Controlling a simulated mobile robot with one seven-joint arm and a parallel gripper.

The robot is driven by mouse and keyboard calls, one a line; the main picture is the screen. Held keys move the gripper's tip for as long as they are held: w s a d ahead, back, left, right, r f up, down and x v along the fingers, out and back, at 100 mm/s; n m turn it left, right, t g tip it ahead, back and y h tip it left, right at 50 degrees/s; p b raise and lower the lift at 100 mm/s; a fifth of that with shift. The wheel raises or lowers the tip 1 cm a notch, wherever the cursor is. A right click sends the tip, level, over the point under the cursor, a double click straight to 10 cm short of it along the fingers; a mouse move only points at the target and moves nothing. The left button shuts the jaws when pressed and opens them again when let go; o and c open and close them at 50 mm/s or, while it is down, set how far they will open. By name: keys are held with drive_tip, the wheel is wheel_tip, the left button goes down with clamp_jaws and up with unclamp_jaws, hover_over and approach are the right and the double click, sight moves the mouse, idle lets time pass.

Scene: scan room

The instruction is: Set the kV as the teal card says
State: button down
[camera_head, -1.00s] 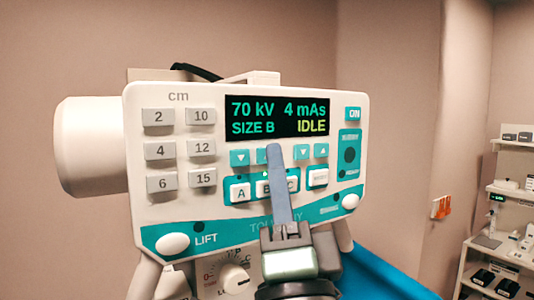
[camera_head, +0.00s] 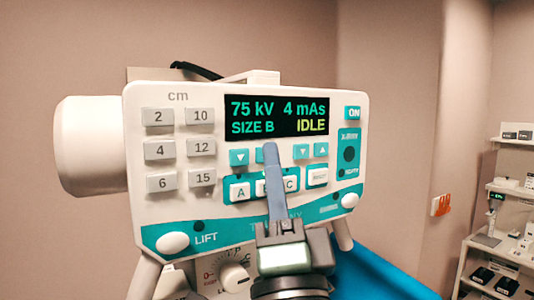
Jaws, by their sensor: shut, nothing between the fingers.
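The control panel (camera_head: 215,220) faces me, white with teal bands. Its display (camera_head: 277,118) reads 75 kV, 4 mAs, SIZE B, IDLE. Below the display are a teal down button (camera_head: 239,157) and, to its right, a teal button mostly hidden behind my fingertip. Another down button (camera_head: 301,151) and an up button (camera_head: 321,150) sit under the mAs side. My gripper (camera_head: 270,150) is shut and empty, its blue-grey fingers pointing up over the hidden button. I cannot tell whether the tip touches it. No teal card is recognisable.
Grey cm buttons (camera_head: 158,150) fill the panel's left side. Buttons A (camera_head: 240,191) and C (camera_head: 291,184) lie close to my fingers. An ON button (camera_head: 353,113) is at upper right. Shelves (camera_head: 500,235) stand at the far right, and a blue surface (camera_head: 375,280) lies below the panel.

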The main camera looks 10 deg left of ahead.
drive_tip(key=shift+s, duration=0.1)
drive_tip(key=shift+s+d, duration=0.45)
drive_tip(key=shift+s, duration=0.15)
drive_tip(key=shift+s+d+b, duration=0.4)
drive_tip(key=shift+s+d, duration=0.35)
drive_tip(key=shift+s, duration=0.25)
drive_tip(key=shift+s+d+b, duration=0.4)
drive_tip(key=shift+s+d, duration=0.3)
drive_tip(key=shift+s, duration=0.3)
drive_tip(key=s+n+h+b, duration=0.1)
drive_tip(key=n+h+b, duration=0.1)
drive_tip(key=n, duration=0.2)
drive_tip(key=s+n+t+h+b, duration=0.1)
drive_tip(key=s+n+h+b, duration=0.1)
drive_tip(key=n, duration=0.2)
drive_tip(key=s+n+h+b, duration=0.1)
drive_tip(key=s+n+b, duration=0.1)
drive_tip(key=n, duration=0.3)
drive_tip(key=shift+a+f+t+h, duration=0.2)
drive_tip(key=shift+a+t+h, duration=0.05)
drive_tip(key=shift+t+h, duration=0.15)
